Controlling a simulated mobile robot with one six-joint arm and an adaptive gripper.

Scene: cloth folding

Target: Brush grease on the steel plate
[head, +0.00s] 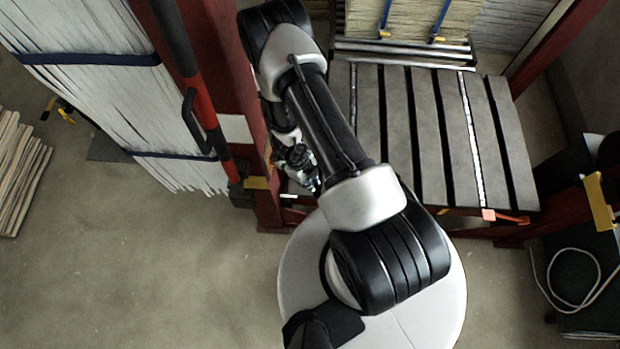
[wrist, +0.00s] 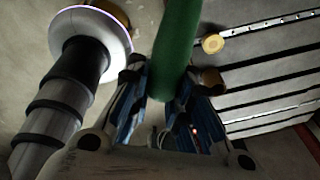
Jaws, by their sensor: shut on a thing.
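In the wrist view my gripper (wrist: 167,84) is shut on a green rod (wrist: 178,40), which looks like a brush handle. The rod runs up out of the picture, so its far end and any bristles or grease are hidden. In the head view my gripper (head: 310,182) is small and partly behind my arm, beside a dark red post. The grey slatted plate (head: 388,125) lies to its right, apart from it. The slats also show at the right of the wrist view (wrist: 285,72). I cannot tell which surface is the steel plate.
A perforated metal rail (wrist: 272,25) runs along the slats, with a brass-coloured round piece (wrist: 211,44) near its end. A red post (head: 228,60) stands left of my arm, beside hanging pale strips (head: 100,100). A white cable (head: 575,290) lies at the right. Bare floor lies lower left.

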